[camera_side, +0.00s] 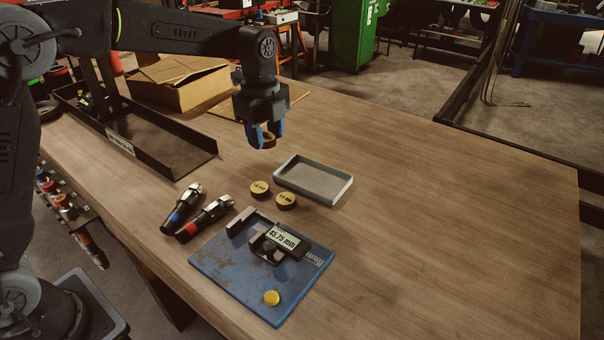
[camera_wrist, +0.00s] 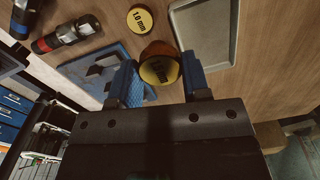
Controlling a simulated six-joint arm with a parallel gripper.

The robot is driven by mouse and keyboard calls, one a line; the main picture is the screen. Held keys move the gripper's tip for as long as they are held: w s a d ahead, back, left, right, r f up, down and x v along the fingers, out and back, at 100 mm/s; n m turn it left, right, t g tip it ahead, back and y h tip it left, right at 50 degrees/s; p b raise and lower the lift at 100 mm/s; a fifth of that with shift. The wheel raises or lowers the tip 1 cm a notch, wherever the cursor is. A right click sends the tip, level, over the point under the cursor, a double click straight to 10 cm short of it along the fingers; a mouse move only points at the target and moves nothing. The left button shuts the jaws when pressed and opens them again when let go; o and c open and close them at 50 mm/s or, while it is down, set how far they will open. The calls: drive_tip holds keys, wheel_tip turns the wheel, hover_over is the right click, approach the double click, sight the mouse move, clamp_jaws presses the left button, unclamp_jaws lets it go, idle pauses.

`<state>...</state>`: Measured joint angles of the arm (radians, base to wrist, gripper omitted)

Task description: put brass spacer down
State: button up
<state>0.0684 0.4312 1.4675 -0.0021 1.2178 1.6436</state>
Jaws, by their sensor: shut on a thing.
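My gripper (camera_side: 269,138) is shut on a brass spacer (camera_side: 269,142) and holds it in the air above the table, behind the grey tray's left end. In the wrist view the held brass spacer (camera_wrist: 160,70) sits between the blue fingertips (camera_wrist: 160,80); its marking is partly shaded and I cannot read it. Two more brass spacers lie flat on the table, a left one (camera_side: 260,188) and a right one (camera_side: 286,200). One marked 1.0 mm (camera_wrist: 140,19) shows in the wrist view.
An empty grey tray (camera_side: 344,191) lies right of the loose spacers. A blue plate (camera_side: 225,259) carries a gauge reading 45.75 mm (camera_side: 283,238) and a yellow button (camera_side: 271,298). The table's right side is clear.

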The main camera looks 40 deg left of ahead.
drive_tip(key=w+a, duration=0.4)
hover_over(313, 180)
wheel_tip(313, 180, down, 7)
drive_tip(key=shift+a+r, duration=0.15)
drive_tip(key=shift+r, duration=0.05)
drive_tip(key=shift+f, duration=2.1)
drive_tip(key=shift+f, duration=0.1)
drive_tip(key=o, duration=0.7)
drive_tip(key=shift+o, duration=0.2)
